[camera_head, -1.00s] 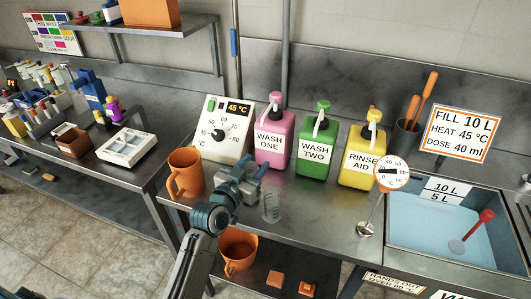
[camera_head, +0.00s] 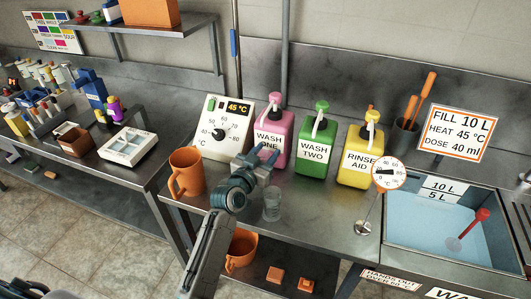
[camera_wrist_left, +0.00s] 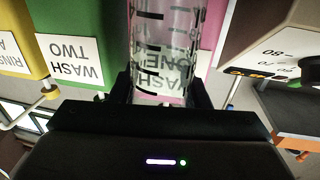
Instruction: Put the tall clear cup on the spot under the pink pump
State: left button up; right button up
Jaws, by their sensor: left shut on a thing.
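My left gripper (camera_head: 264,161) is shut on the tall clear cup (camera_wrist_left: 163,45), which shows between the fingers in the left wrist view, with dark marks on its wall. The WASH ONE label shows through it. In the head view the held cup is hard to make out against the gripper. The pink pump (camera_head: 274,133) stands at the back of the counter, directly beyond my gripper, which covers part of its label. The spot under its spout is hidden behind the gripper. My right gripper is not in view.
Another clear cup (camera_head: 272,204) seems to stand on the counter, just below my gripper. An orange jug (camera_head: 186,172) is left, a dial box (camera_head: 221,128) behind it. Green (camera_head: 316,147) and yellow (camera_head: 360,157) pumps stand right, then a gauge (camera_head: 388,173) and a sink (camera_head: 440,225).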

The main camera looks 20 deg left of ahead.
pick_arm(q)
jog(key=o, duration=0.9)
jog(key=shift+f, duration=0.1)
jog(key=shift+o, duration=0.2)
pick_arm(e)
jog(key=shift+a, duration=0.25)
pick_arm(q)
jog(key=shift+r+p, duration=0.3)
jog(key=shift+p, duration=0.1)
jog(key=s+a+b, duration=0.2)
jog(key=s, duration=0.9)
jog(key=shift+s+a+b, duration=0.2)
jog(key=shift+s+b, duration=0.1)
jog(key=shift+s, duration=0.1)
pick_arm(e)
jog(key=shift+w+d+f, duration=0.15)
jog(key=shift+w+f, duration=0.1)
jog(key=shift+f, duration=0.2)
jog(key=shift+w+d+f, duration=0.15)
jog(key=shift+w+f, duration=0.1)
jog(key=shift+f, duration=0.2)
pick_arm(q)
jog(key=shift+f, duration=0.1)
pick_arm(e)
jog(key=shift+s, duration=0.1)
